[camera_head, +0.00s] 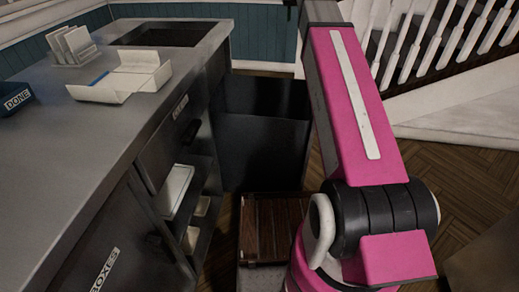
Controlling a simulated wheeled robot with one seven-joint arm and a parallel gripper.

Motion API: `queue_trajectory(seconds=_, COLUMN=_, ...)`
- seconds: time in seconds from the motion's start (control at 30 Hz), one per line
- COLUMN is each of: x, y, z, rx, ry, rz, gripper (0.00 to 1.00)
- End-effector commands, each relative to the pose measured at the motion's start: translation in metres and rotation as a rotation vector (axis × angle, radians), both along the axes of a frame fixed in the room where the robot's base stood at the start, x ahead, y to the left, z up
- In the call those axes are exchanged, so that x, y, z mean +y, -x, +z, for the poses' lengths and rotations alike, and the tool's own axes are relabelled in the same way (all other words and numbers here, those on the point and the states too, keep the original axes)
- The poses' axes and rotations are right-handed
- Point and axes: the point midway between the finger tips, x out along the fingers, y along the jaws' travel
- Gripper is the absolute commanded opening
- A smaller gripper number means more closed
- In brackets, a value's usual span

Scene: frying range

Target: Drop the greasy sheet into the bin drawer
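A tall dark drawer (262,150) stands pulled out from the far end of the counter, with its top open and its inside dark. It looks like the bin drawer, but I see no label on it. I cannot make out a greasy sheet anywhere. An open pale card box (125,77) lies on the counter with its flaps spread, and I see no sheet in it. My pink arm rises on the right and leaves the top of the picture. My gripper is out of view, so what it holds is hidden.
The grey counter (75,130) fills the left. It bears a blue DONE tray (14,97), a white rack (70,46) and a dark recess (165,34). A BOXES drawer (105,268) and open shelves are below. White stair railings (430,45) stand at the right.

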Motion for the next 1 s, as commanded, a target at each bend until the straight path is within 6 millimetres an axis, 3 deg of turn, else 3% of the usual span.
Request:
queue_trajectory(seconds=0.1, x=0.0, y=0.002, z=0.02, rx=-0.001, ry=0.0, rz=0.0, gripper=0.33)
queue_trajectory(seconds=0.33, x=0.0, y=0.005, z=0.042, rx=0.0, ry=0.0, rz=0.0, gripper=0.33)
queue_trajectory(seconds=1.0, x=0.0, y=0.006, z=0.045, rx=0.0, ry=0.0, rz=0.0, gripper=0.33)
